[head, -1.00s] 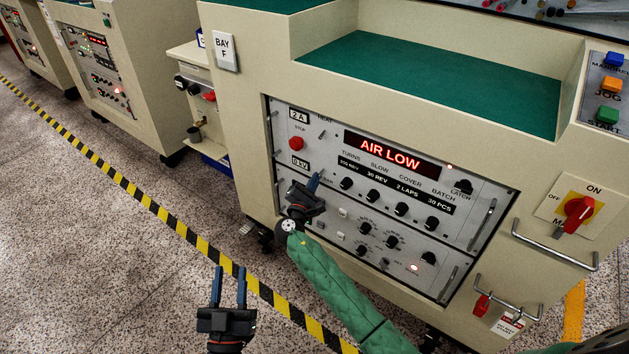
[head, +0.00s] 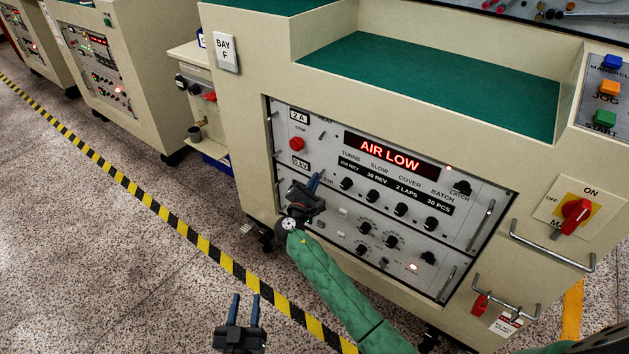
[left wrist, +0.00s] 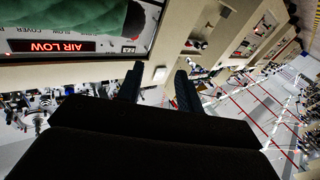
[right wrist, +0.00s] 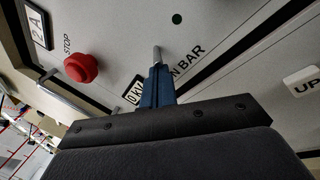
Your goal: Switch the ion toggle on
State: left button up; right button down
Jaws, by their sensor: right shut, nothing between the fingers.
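The ion toggle (right wrist: 157,54), a small metal lever beside the partly covered "ION BAR" label (right wrist: 187,60), stands on the grey panel in the right wrist view. My right gripper (head: 315,181) is at the panel's left side in the head view and hides the toggle there. Its blue fingers are shut together and empty, with their tips (right wrist: 157,70) right at the lever; I cannot tell whether they touch it. A dark green lamp (right wrist: 177,18) sits above the label. My left gripper (head: 245,309) is open and empty over the floor, away from the panel.
A red stop button (head: 297,144) and a 0 kV readout (right wrist: 132,92) are close to the right gripper. The red display (head: 390,154) reads AIR LOW. Several knobs and a metal handle (head: 481,224) stick out from the panel. Striped tape (head: 190,237) crosses open floor.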

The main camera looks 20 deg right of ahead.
jog(key=shift+r, duration=0.1)
jog(key=shift+p, duration=0.8)
jog(key=shift+a+r+g+p, duration=0.1)
jog(key=shift+g+p, duration=0.25)
jog(key=shift+g, duration=0.15)
jog(key=shift+p, duration=0.3)
jog(key=shift+s+r, duration=0.1)
jog(key=shift+y+p, duration=0.3)
jog(key=shift+p, duration=0.15)
pick_arm(q)
jog(key=s+f+g+y, duration=0.1)
jog(key=s+f+g, duration=0.4)
jog(key=f, duration=0.8)
jog(key=s+a+f+g+y, duration=0.1)
jog(key=s+f+g, duration=0.4)
jog(key=s+f, duration=0.4)
notch_tip(320, 180, down, 5)
jog(key=shift+s+a+r+g, duration=0.2)
jog(key=shift+s+a+g, duration=0.1)
jog(key=shift+g, duration=0.1)
